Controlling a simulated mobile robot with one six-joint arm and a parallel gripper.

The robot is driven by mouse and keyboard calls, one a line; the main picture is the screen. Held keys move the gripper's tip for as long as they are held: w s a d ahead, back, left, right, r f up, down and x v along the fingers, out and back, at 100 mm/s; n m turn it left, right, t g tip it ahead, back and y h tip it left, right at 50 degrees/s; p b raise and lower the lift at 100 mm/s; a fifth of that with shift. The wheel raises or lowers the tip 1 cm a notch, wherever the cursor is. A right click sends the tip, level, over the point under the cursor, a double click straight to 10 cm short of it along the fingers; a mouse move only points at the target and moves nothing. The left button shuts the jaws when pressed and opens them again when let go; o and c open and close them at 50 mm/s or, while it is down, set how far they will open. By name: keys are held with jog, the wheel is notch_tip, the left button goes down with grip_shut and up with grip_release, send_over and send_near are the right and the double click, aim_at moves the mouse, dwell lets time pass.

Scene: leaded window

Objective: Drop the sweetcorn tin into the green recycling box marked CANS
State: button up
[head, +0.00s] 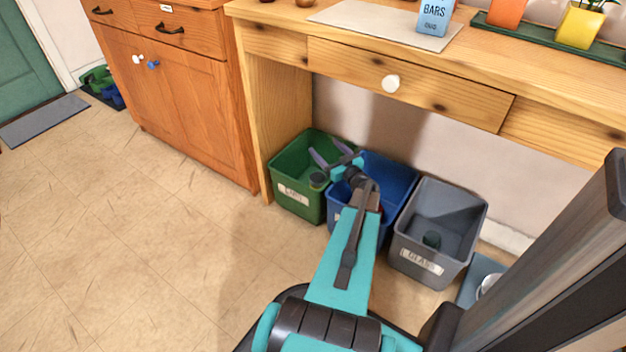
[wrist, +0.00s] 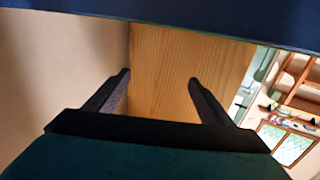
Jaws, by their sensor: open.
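The green box (head: 288,167) with a white label, which seems to read CANS, stands on the floor under the desk, leftmost of three boxes. My gripper (head: 322,148) is over its right side, beside the blue box. Its two fingers are apart. In the wrist view my gripper (wrist: 160,77) is also open, with nothing between the fingers. A small grey cylinder (head: 318,180) shows just below the fingers at the green box's right side. I cannot tell whether it is the sweetcorn tin, or whether it is inside the box. My arm hides part of the boxes.
The blue box (head: 395,175) adjoins the green one. The grey box (head: 408,238) marked GLASS stands right of it, a dark green item inside. The wooden desk (head: 440,88) overhangs the boxes. An orange cabinet (head: 190,105) stands left.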

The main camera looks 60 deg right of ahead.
jog(key=p+v, duration=0.2)
jog(key=v, duration=0.7)
jog(key=shift+w, duration=0.1)
dwell(0.6)
